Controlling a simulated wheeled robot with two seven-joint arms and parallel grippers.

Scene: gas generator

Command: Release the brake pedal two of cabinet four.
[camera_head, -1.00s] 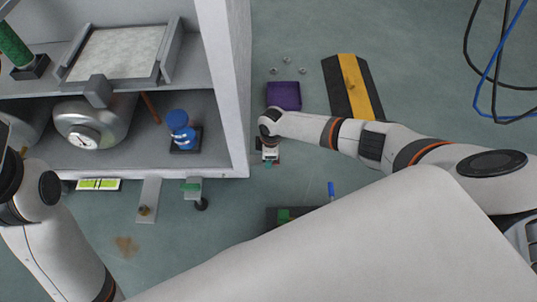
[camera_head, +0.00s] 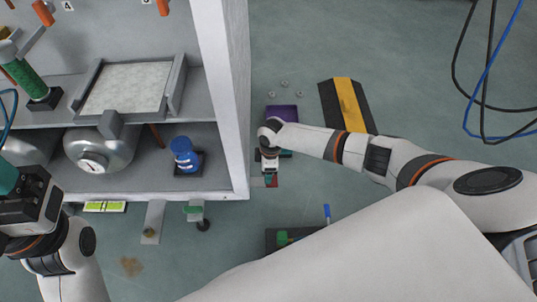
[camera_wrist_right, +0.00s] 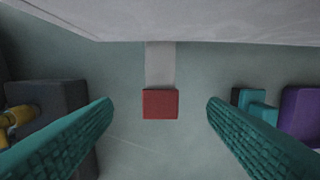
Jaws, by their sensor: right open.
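A red pedal pad (camera_wrist_right: 160,104) on a grey bar (camera_wrist_right: 160,62) sits between my right gripper's (camera_wrist_right: 160,112) two teal fingers in the right wrist view. The fingers are wide apart and touch nothing. In the head view the red pad (camera_head: 271,181) shows low beside the cabinet's front right corner, by my right gripper (camera_head: 270,167). The cabinet (camera_head: 238,130) bears a label "4" (camera_head: 68,5) at its back. A green part (camera_head: 193,207) and dark wheel (camera_head: 203,225) show under its front edge. My left gripper (camera_head: 12,182) is at the left edge; its fingertips are partly cut off.
A purple box (camera_head: 282,113) and a black and yellow ramp-like block (camera_head: 347,105) lie on the floor beyond my right arm. Cables (camera_head: 490,80) hang at the right. A grey plate (camera_head: 152,222) juts out under the cabinet.

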